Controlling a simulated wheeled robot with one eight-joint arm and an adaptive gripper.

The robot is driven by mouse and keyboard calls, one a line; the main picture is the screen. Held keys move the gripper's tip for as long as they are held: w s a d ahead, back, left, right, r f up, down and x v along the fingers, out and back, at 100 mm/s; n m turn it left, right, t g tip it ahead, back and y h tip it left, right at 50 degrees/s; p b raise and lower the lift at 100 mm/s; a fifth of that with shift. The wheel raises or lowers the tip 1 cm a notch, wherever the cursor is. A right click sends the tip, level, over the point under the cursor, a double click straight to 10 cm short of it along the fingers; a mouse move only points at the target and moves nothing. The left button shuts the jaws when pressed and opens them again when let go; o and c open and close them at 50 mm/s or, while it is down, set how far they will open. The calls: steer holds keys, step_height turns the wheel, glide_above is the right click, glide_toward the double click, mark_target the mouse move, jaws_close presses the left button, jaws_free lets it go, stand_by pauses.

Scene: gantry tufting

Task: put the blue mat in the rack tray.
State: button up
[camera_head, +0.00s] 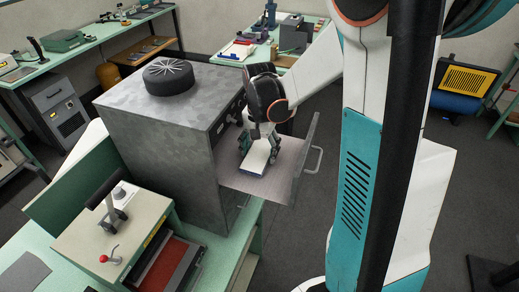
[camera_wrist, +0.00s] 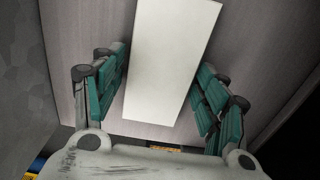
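In the wrist view the slab (camera_wrist: 165,70) shows plain white over the grey tray (camera_wrist: 75,60). My gripper (camera_head: 259,148) is low over the tray, its teal-padded fingers on either side of the slab (camera_wrist: 160,85). A gap shows at the left finger; the right one is very close.
A black round part (camera_head: 168,76) sits on the rack's top. A beige machine (camera_head: 112,225) with a red-lined drawer (camera_head: 165,262) is at front left. Clear floor lies right of the door.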

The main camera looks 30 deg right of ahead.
mark_target(259, 153)
steer(key=shift+r, duration=0.1)
stand_by(0.3)
step_height(259, 153, up, 12)
steer(key=shift+p, duration=0.35)
stand_by(0.3)
